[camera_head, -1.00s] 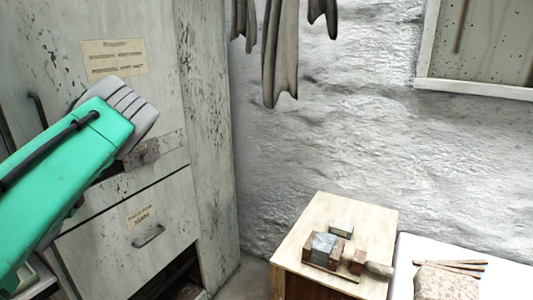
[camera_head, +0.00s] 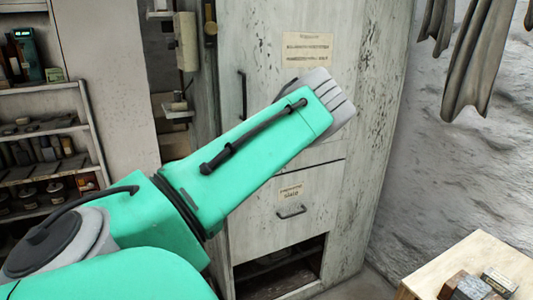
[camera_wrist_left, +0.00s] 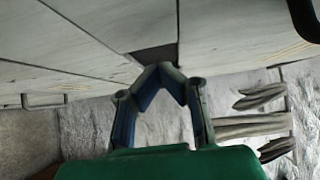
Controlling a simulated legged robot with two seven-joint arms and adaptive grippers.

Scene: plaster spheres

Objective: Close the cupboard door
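The pale, worn cupboard (camera_head: 380,150) stands in the middle of the head view. Its upper door (camera_head: 270,60) carries a paper label and a dark upright handle (camera_head: 242,95). My green left arm crosses in front and hides the door's lower part, so I cannot tell whether it is fully shut. My left gripper is hidden behind the grey wrist in the head view. In the left wrist view my left gripper (camera_wrist_left: 160,68) has its blue-padded fingers meeting at the tips, with nothing seen between them, close to the cupboard front. My right gripper is out of view.
Below the door is a drawer with a handle (camera_head: 291,212), above an open dark compartment (camera_head: 280,272). Shelves with jars (camera_head: 40,150) stand at the left. A wooden stand (camera_head: 470,260) with small blocks is at the lower right. Grey cloths (camera_head: 470,60) hang on the wall.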

